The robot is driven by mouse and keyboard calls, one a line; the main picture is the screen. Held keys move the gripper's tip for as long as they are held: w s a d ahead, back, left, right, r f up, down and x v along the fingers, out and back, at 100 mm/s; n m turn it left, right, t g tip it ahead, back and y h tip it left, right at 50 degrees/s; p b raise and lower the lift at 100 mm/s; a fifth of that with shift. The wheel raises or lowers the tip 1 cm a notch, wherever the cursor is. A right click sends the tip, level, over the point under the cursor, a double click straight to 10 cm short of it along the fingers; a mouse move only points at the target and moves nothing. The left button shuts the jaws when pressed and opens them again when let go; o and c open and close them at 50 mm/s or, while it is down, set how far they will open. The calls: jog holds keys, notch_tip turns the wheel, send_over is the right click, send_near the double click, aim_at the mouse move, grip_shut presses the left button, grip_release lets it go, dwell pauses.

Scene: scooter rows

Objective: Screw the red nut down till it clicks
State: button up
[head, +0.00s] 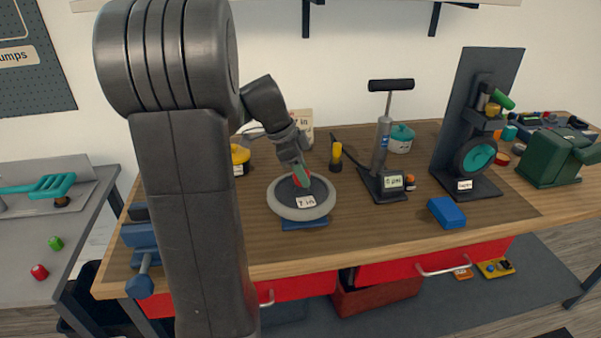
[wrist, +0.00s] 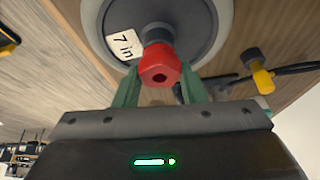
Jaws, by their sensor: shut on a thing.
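The red nut (wrist: 159,69) sits on the dark threaded hub of a grey wheel labelled "7 in" (wrist: 190,12). In the head view the wheel (head: 287,210) lies flat on a blue base on the wooden bench. My gripper (head: 302,178) reaches down over the wheel's middle, and its green fingers are shut on the red nut (head: 308,180). In the wrist view my gripper (wrist: 160,85) has one finger on each side of the nut. The head view shows only a little of the nut, as the fingers cover most of it.
A black and yellow tool (head: 336,158) and a floor pump (head: 383,150) stand right of the wheel. A blue block (head: 446,212) lies near the bench's front. A blue vise (head: 142,245) is at the bench's left edge. A stand with a teal-hubbed wheel (head: 475,155) is farther right.

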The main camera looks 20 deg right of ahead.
jog(key=shift+s+f+m, duration=0.1)
jog(key=shift+s+m, duration=0.2)
jog(key=shift+m, duration=0.1)
jog(key=o, duration=0.8)
jog(key=shift+s, duration=0.1)
jog(key=shift+o, duration=1.1)
jog(key=shift+s, duration=0.15)
jog(key=shift+w, duration=0.2)
jog(key=shift+a+r, duration=0.1)
jog(key=shift+r, duration=0.25)
jog(key=v, duration=1.3)
jog(key=shift+w+r, duration=0.2)
